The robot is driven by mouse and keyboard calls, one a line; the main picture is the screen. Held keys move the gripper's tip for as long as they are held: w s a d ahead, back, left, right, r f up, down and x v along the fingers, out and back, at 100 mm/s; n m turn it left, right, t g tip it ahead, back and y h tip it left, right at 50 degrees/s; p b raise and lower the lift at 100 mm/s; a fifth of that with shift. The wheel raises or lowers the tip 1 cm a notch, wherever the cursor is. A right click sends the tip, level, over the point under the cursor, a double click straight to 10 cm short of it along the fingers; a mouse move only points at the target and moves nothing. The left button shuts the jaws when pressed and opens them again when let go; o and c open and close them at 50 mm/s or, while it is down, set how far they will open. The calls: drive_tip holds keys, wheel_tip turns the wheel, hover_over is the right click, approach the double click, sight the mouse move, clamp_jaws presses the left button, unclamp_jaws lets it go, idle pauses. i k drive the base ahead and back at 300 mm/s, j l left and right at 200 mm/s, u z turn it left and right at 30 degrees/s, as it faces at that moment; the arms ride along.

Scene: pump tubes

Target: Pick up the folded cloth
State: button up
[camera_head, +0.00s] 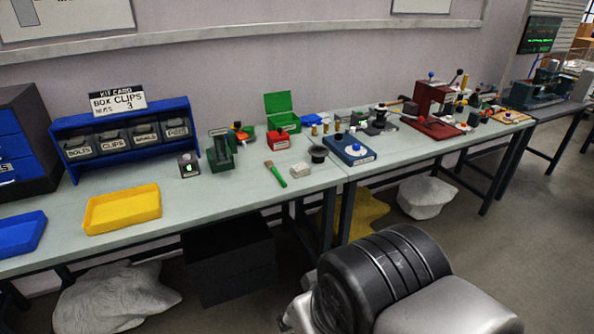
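I cannot pick out the folded cloth with certainty. My gripper is not in view.
The long bench (225,212) holds a yellow tray (122,209), a blue bin rack (124,140), a green-handled brush (275,174), a pale speckled block (300,184), a green box (281,103) and a red press (430,110). White sacks (425,197) lie below.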

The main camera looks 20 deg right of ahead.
sight(299, 170)
drive_tip(key=i+l, duration=0.25)
drive_tip(key=i, duration=0.25)
drive_tip(key=i+l, duration=0.25)
drive_tip(key=i, duration=0.2)
drive_tip(key=i+l, duration=0.25)
drive_tip(key=i, duration=0.25)
drive_tip(key=i+l, duration=0.2)
drive_tip(key=i, duration=0.3)
drive_tip(key=l+z, duration=0.05)
